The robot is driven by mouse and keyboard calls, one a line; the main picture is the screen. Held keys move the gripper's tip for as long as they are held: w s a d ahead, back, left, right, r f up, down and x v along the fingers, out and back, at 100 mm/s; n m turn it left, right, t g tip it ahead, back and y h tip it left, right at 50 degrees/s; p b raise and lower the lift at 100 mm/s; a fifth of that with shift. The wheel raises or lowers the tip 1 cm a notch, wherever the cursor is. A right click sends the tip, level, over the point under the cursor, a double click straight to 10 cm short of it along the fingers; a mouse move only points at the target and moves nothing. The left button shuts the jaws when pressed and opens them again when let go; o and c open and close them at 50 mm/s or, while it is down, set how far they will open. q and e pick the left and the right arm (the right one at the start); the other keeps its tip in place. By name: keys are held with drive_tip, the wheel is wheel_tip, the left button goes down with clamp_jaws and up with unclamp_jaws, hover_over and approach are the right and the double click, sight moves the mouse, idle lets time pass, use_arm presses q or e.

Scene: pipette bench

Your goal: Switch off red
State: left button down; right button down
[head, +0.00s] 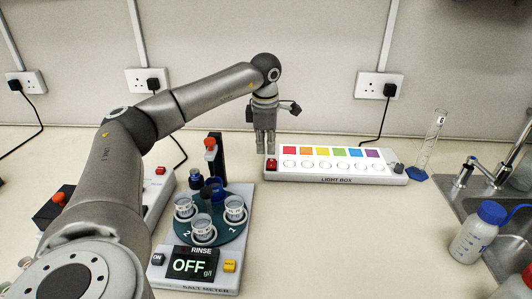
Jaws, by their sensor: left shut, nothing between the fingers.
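The light box (335,179) is a long white unit at the back of the bench. A row of colour squares runs along its top, with the red square (290,151) at the left end, then orange, yellow, green, blue and purple. A white round outline lies below each square. A red rocker switch (271,165) sits at the box's left end. My left gripper (265,149) is shut and empty, fingers pointing down, just behind and above that switch. I cannot tell whether it touches the box. My right gripper is not in view.
A measuring cylinder (432,140) stands right of the light box. A sink (472,205) and a blue-capped bottle (473,237) are at right.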

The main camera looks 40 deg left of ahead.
sight(266, 166)
use_arm(q)
drive_tip(key=shift+w+a+f, duration=0.1)
drive_tip(key=shift+f, duration=1.35)
drive_tip(key=shift+f, duration=0.25)
drive_tip(key=shift+s+d+r+p, duration=0.15)
drive_tip(key=shift+s+d+p, duration=0.3)
drive_tip(key=shift+s, duration=0.1)
